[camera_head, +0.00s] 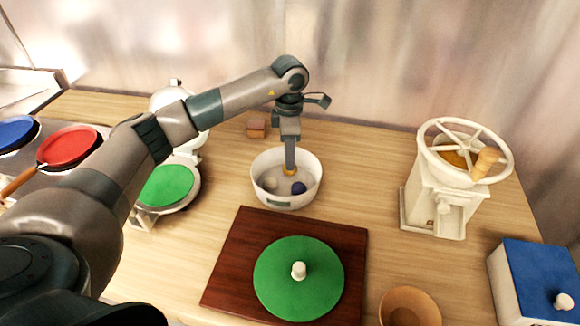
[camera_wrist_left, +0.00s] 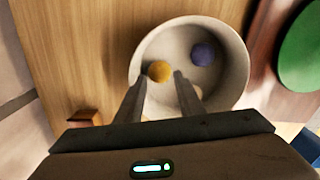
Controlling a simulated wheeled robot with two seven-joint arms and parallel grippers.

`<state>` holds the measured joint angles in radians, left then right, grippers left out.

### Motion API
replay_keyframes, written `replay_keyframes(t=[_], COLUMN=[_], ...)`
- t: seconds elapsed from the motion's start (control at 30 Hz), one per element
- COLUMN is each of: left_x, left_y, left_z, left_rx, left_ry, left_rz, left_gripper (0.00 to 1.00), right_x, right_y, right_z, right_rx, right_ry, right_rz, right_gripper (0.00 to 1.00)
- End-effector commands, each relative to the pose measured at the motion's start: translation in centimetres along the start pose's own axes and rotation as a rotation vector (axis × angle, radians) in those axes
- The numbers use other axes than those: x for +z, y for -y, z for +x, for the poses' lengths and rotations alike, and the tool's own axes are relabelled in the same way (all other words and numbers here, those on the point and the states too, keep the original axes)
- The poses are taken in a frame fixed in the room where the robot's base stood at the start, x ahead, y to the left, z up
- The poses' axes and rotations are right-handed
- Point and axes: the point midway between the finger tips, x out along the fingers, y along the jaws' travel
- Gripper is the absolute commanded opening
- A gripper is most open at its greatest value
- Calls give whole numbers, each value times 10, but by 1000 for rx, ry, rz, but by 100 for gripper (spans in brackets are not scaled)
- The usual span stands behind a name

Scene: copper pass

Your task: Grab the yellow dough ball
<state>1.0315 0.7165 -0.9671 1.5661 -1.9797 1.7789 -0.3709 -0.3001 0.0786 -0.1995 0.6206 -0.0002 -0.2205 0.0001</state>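The yellow dough ball (camera_wrist_left: 160,71) lies in the white bowl (camera_wrist_left: 236,88). In the head view, a sliver of the yellow ball (camera_head: 290,171) shows at the tips of my left gripper (camera_head: 290,168), which points straight down into the bowl (camera_head: 270,197). In the left wrist view, my left gripper (camera_wrist_left: 161,76) is open, with a finger on each side near the yellow ball. I cannot tell whether the fingers touch it. A blue-purple ball (camera_head: 299,188) and a pale ball (camera_head: 269,184) lie in the same bowl. My right gripper is not in view.
A dark red-brown board (camera_head: 228,285) with a green disc (camera_head: 270,290) and white knob lies in front of the bowl. A white hand mill (camera_head: 435,195) stands right, a blue-lidded box (camera_head: 540,265) at far right. A small brown block (camera_head: 256,128) lies behind the bowl.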

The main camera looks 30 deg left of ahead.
Motion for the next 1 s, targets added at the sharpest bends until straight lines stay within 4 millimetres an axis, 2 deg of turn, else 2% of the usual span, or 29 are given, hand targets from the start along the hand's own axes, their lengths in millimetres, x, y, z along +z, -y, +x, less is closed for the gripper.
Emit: replay_keyframes(t=[0.03,0.13,0.33,0.83,0.87,0.97,1.0], left_x=[0,-1,-1,-1,-1,-1,-1], left_y=[1,0,-1,-1,-1,-1,-1], left_z=[2,13,34,38,38,38,38], left_rx=[-5,-5,-2,-1,-1,0,0], left_ry=[-2,-3,-1,-1,-1,-1,-1], left_rz=[0,0,0,0,0,0,0], left_gripper=[35,35,35,35,32,8,8], right_x=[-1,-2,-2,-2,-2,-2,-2], right_y=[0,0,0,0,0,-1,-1], right_z=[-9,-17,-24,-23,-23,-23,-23], right_rx=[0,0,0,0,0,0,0], right_ry=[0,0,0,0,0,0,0], right_rz=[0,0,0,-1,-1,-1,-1], right_gripper=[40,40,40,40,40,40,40])
